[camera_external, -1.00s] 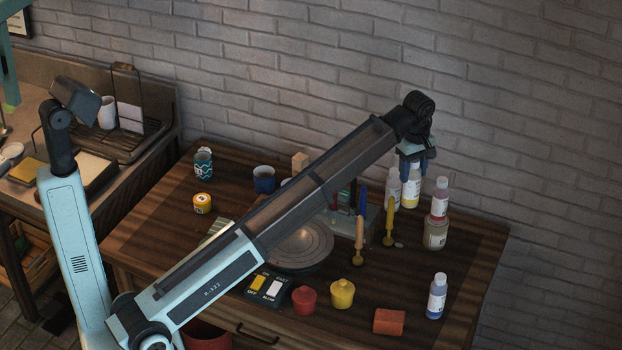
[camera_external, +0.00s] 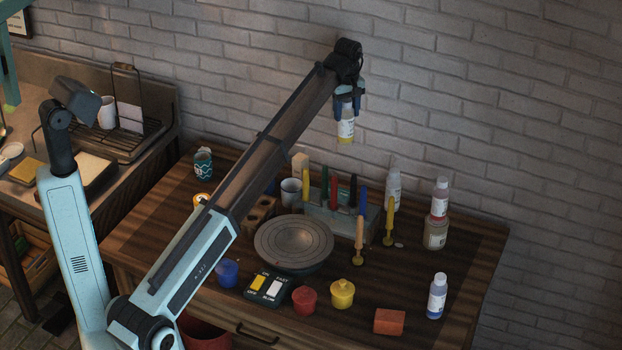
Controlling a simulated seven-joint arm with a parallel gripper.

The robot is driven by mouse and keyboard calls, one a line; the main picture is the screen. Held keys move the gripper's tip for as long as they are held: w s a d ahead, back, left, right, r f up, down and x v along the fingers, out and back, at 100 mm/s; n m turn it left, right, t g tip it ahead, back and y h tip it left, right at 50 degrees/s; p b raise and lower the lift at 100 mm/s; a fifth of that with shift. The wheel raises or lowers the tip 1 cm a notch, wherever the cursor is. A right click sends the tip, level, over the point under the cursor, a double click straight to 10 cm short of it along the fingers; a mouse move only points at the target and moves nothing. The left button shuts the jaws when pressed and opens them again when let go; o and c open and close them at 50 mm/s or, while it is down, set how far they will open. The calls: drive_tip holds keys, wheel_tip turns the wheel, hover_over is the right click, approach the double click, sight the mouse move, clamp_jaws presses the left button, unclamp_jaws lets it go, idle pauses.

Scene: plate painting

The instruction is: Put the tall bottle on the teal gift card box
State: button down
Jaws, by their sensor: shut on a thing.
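My gripper (camera_external: 347,108) is shut on a bottle with a yellow label (camera_external: 346,129). It holds the bottle upright by its top, high above the back of the table. A white bottle (camera_external: 393,188) stands at the back right. A bottle with a red label (camera_external: 439,199) stands on a wide jar (camera_external: 435,234), and a bottle with a blue label (camera_external: 437,296) stands near the right edge. I cannot make out a teal gift card box; my arm covers part of the table's left side.
A round wheel (camera_external: 293,242) fills the middle of the table (camera_external: 470,260). Behind it are a rack of upright coloured tools (camera_external: 343,224) and a pale cup (camera_external: 291,191). A teal patterned cup (camera_external: 203,162) is at the back left. Paint pots and a switch box (camera_external: 268,288) line the front.

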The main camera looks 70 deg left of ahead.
sight(338, 132)
drive_tip(key=a+f, duration=0.1)
drive_tip(key=f, duration=0.6)
drive_tip(key=s+a+f, duration=0.1)
drive_tip(key=f, duration=0.2)
drive_tip(key=shift+s+a+f, duration=0.1)
drive_tip(key=shift+a+f, duration=0.25)
drive_tip(key=shift+f, duration=0.05)
wheel_tip(338, 132, down, 10)
drive_tip(key=shift+f, duration=0.25)
drive_tip(key=shift+c, duration=2.2)
unclamp_jaws()
drive_tip(key=shift+r, duration=0.1)
wheel_tip(338, 132, up, 12)
drive_tip(key=shift+r, duration=0.1)
